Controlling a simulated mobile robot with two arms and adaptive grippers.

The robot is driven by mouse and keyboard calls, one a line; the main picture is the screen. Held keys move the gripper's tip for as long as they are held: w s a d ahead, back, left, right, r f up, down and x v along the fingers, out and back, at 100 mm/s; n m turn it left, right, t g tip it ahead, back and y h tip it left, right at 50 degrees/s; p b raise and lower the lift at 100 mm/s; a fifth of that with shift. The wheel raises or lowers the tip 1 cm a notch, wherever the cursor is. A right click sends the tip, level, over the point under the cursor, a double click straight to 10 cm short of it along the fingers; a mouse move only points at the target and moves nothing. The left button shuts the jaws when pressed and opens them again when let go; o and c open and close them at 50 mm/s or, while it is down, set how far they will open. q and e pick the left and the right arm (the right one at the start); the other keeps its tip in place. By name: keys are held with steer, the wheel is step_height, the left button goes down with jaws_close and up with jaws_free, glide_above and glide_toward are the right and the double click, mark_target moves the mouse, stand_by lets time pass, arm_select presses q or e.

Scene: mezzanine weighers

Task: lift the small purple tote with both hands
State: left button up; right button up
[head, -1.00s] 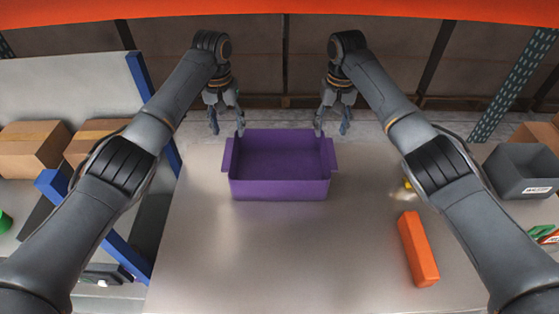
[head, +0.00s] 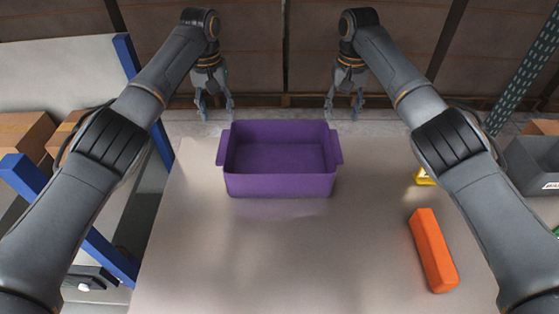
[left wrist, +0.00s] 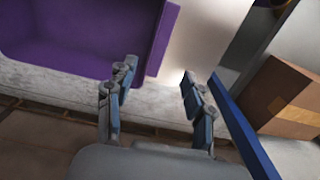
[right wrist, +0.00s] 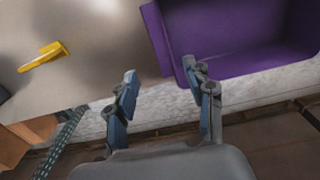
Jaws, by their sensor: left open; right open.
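The small purple tote (head: 280,186) stands upright and empty on the table (head: 250,260), near its far edge, with a lip on its left and right sides. My left gripper (head: 216,112) is open and empty, beyond the tote's far left corner. My right gripper (head: 343,112) is open and empty, beyond the far right corner. Part of the tote also shows in the left wrist view (left wrist: 70,40) and in the right wrist view (right wrist: 235,40). Neither gripper appears to touch it.
An orange block (head: 433,250) lies on the table to the right, with a yellow object (head: 425,177) behind it, partly hidden by my right arm. A grey bin (head: 532,165) stands at far right. A blue-framed shelf with cardboard boxes (head: 22,138) is at left. The table's front middle is clear.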

mark_target(223, 145)
arm_select(q)
step_height(223, 145, down, 12)
steer(key=shift+f, duration=0.25)
arm_select(e)
step_height(223, 145, down, 12)
steer(key=shift+f, duration=0.2)
arm_select(q)
jaws_close()
arm_select(e)
jaws_close()
